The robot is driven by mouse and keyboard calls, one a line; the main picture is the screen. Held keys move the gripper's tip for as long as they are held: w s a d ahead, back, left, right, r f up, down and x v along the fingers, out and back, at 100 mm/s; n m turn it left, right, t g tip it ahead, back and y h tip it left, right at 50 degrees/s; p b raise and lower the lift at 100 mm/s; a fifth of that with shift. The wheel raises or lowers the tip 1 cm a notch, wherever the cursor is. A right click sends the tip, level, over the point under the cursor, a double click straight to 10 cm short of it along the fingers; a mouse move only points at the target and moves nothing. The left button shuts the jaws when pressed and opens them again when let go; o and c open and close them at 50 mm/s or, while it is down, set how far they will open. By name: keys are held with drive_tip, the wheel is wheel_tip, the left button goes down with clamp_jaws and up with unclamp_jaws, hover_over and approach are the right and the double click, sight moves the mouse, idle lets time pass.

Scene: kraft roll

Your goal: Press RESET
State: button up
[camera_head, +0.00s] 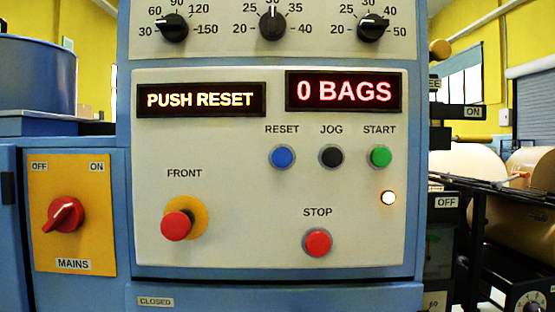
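The blue RESET button (283,157) sits on the pale control panel (230,215), under its RESET label and left of the black JOG button (331,156). A display (201,99) at the panel's upper left reads PUSH RESET. A second display (344,92) reads 0 BAGS. Nothing covers the RESET button. My gripper is not in view.
The green START button (380,157), red STOP button (317,242) and protruding red FRONT button (176,225) share the panel. A lit lamp (388,198) is at right. The red MAINS switch (63,214) is at left. Three black knobs, one at the centre (272,27), are above.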

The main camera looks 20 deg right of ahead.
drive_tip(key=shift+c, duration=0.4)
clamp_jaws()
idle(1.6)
